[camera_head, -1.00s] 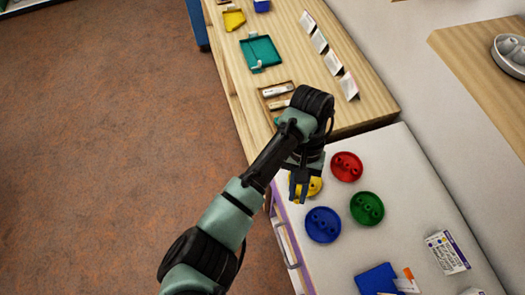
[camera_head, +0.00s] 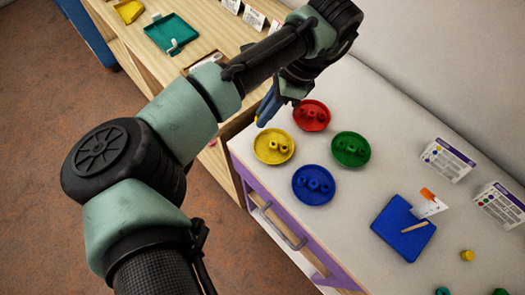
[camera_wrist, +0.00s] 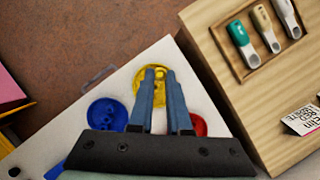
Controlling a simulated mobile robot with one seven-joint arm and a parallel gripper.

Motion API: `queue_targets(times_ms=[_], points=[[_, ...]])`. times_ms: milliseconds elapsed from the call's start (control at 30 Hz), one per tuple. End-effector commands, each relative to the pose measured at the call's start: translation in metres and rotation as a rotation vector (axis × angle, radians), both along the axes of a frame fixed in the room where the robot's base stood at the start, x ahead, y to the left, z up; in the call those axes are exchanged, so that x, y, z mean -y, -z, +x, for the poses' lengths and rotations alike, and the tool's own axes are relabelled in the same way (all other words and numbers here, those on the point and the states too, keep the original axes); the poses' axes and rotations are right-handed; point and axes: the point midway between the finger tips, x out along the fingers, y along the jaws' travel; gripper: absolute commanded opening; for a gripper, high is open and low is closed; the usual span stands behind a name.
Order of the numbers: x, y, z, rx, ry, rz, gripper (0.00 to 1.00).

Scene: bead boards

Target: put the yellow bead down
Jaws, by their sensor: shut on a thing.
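My gripper (camera_head: 262,115) is over the corner of the white table, behind and left of the yellow dish in the head view. Its blue fingers are shut on a small yellow bead (camera_head: 258,119), mostly hidden by them. The yellow dish (camera_head: 273,158) holds several yellow beads. In the wrist view the fingertips (camera_wrist: 160,72) lie across the yellow dish (camera_wrist: 139,88); I cannot tell their height above it.
Red (camera_head: 312,126), green (camera_head: 350,162) and blue (camera_head: 314,198) dishes with beads stand close by. A blue board (camera_head: 396,232) and a loose yellow bead (camera_head: 467,255) lie to the right. A wooden table (camera_head: 215,35) adjoins behind.

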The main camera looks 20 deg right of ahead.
Motion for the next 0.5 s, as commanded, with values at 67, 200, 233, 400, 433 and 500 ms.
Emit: queue_targets(times_ms=[67, 200, 233, 400, 433, 500], points=[[0.005, 0.004, 0.0, 0.005, 0.069, -0.001, 0.0], [0.007, 0.022, -0.001, 0.001, 0.104, -0.001, 0.0], [0.007, 0.027, -0.001, 0.001, 0.104, -0.001, 0.0], [0.007, 0.055, 0.0, 0.002, 0.102, -0.003, 0.0], [0.007, 0.058, 0.0, 0.003, 0.101, -0.003, 0.0], [0.007, 0.063, 0.0, 0.003, 0.101, -0.003, 0.0]])
